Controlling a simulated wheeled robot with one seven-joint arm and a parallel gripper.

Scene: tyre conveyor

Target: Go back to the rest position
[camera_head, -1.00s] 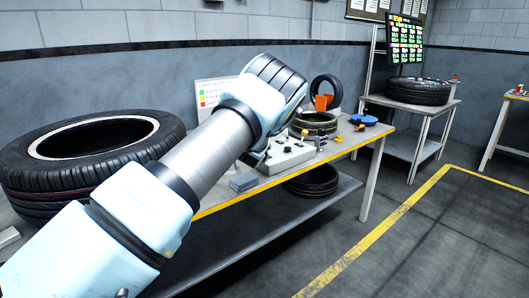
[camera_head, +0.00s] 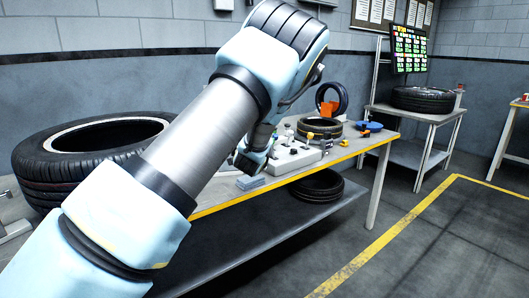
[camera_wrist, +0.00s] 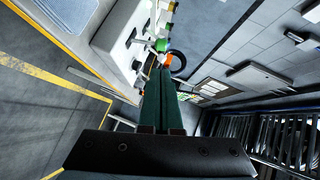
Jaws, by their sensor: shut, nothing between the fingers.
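My gripper (camera_wrist: 163,75) shows in the wrist view as two long dark green fingers lying side by side, shut with nothing between them. In the head view my pale blue and grey arm rises from the lower left across the workbench (camera_head: 232,203). The control box also shows in the head view (camera_head: 297,161).
A large tyre (camera_head: 45,180) lies at the left. The bench holds a small tyre (camera_head: 318,127), an upright tyre (camera_head: 336,96) and a blue round item (camera_head: 370,127). Another tyre (camera_head: 318,187) lies on the lower shelf. The floor right of the yellow line (camera_head: 400,232) is clear.

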